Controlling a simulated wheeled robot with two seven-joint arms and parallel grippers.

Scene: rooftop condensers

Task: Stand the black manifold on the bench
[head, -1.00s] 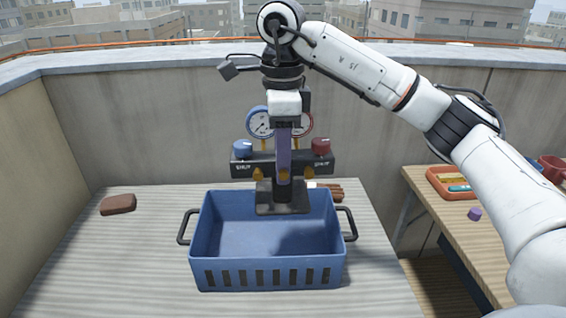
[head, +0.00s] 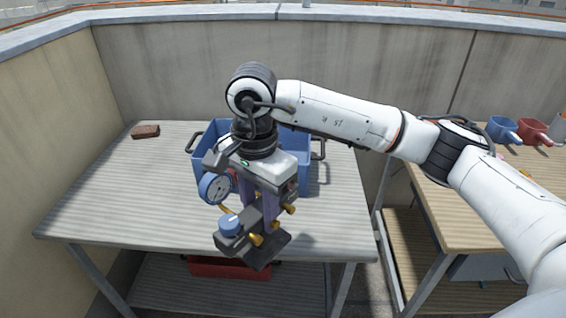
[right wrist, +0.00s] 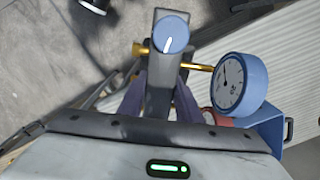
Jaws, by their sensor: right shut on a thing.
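The black manifold (head: 252,221) has a blue knob, brass fittings, a blue-rimmed gauge (head: 215,188) and a flat dark base plate (head: 259,250). My right gripper (head: 268,212) is shut on it and holds it in front of the blue crate, over the bench's front edge. In the right wrist view the manifold (right wrist: 162,85) lies between the fingers, with its blue knob and gauge facing the camera. The bench (head: 110,195) is a grey wood-topped table. The arm hides part of the manifold and its second gauge. My left gripper does not show.
The blue crate (head: 209,140) with black handles stands on the bench's back half. A brown block (head: 145,131) lies at the back left. The bench's left and front are clear. A red box (head: 225,267) sits below. A side table (head: 450,215) holds mugs at right.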

